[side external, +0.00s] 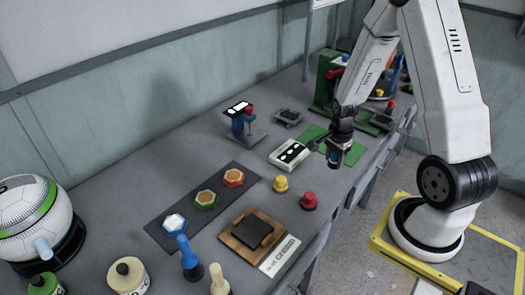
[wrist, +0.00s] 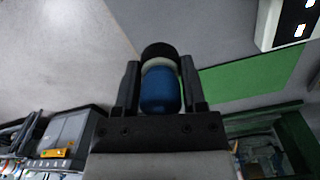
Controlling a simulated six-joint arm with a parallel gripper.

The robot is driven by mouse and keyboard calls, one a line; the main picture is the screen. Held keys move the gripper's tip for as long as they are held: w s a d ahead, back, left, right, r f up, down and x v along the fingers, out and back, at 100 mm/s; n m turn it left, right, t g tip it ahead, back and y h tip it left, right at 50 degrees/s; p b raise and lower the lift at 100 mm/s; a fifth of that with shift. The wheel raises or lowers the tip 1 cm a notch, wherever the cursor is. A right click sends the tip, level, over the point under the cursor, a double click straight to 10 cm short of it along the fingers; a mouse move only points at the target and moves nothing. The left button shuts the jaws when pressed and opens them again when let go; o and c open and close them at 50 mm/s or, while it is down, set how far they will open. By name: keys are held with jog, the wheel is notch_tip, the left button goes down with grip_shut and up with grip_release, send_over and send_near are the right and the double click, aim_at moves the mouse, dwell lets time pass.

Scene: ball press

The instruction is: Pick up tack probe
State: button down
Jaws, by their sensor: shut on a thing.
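My gripper (side external: 340,140) is shut on a blue, rounded thing (wrist: 160,92) with a pale band and a black end, which looks like the tack probe. In the wrist view its blue body sits between the two dark fingers of my gripper (wrist: 162,72), with the black end past the fingertips.
A yellow knob (side external: 281,184) and a red knob (side external: 309,201) stand nearer the front edge. A dark strip (side external: 220,190) bears hexagonal pieces. A blue-and-red device (side external: 242,122) stands behind the meter. A green press (side external: 326,82) is at the back. Bottles and a soccer ball (side external: 35,215) are at left.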

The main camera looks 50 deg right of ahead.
jog(key=s+a+r, duration=0.4)
jog(key=s+r, duration=0.1)
jog(key=s, duration=0.3)
jog(key=shift+s+a, duration=0.25)
jog(key=shift+s, duration=0.15)
jog(key=c, duration=0.8)
grip_release()
jog(key=c, duration=0.5)
jog(key=w+a+f+n, duration=0.2)
jog(key=w+n, duration=0.3)
jog(key=w, duration=1.5)
jog(key=w+a+n, duration=0.1)
jog(key=w+a, duration=0.3)
jog(key=w+a+f+n, duration=0.1)
jog(key=w+a, duration=0.2)
jog(key=w, duration=0.2)
jog(key=w+a+f+n, duration=0.1)
jog(key=w+a+n, duration=0.1)
jog(key=w+a, duration=0.2)
jog(key=shift+w+a, duration=0.35)
jog(key=shift+w, duration=0.1)
